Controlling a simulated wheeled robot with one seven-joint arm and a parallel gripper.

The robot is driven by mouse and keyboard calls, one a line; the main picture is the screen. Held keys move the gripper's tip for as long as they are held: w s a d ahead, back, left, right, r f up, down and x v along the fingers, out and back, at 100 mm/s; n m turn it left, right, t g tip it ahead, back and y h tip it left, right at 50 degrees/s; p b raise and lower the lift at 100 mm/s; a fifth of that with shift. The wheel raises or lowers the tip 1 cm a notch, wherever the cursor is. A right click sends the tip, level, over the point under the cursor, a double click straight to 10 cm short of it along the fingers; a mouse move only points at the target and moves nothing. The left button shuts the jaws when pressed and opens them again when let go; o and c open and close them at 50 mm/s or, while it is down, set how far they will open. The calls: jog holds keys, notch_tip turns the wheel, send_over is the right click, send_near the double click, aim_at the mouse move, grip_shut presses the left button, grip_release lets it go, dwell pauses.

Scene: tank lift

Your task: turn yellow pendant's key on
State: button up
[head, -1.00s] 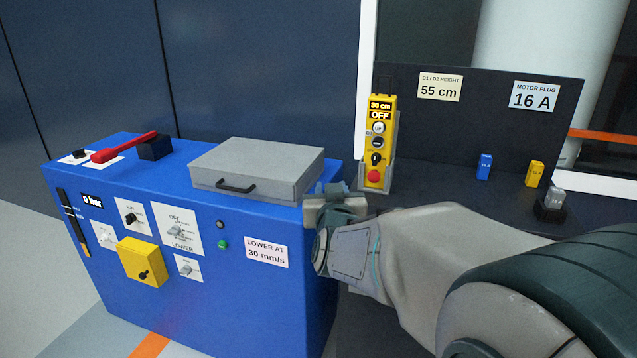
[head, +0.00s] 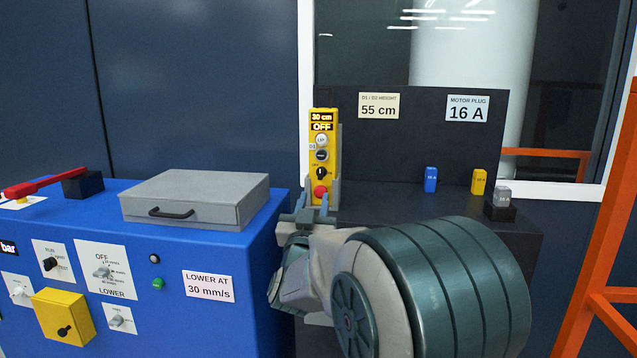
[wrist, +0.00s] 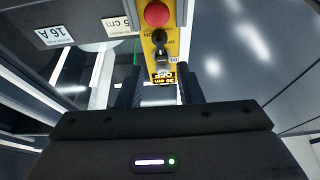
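The yellow pendant (head: 331,150) stands upright in its holder against the dark panel. Its display reads 30 cm and OFF. Below are a white button, a black button, the black key switch (head: 320,174) and a red button (head: 320,192). My gripper (head: 311,203) is low in front of the pendant's foot in the head view, its fingers apart. In the wrist view my gripper (wrist: 160,92) is open, with the pendant (wrist: 174,48) appearing beyond the fingertips and the key (wrist: 160,40) nearly in line with the gap. Contact cannot be told.
The blue cabinet (head: 190,325) with a grey lid box (head: 195,195) stands left of my arm. Blue (head: 431,180), yellow (head: 479,182) and grey (head: 503,195) plugs sit on the dark ledge to the right. An orange frame (head: 605,230) rises at the far right.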

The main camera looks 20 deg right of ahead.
aim_at(320, 175)
jog(key=x, duration=0.8)
grip_shut()
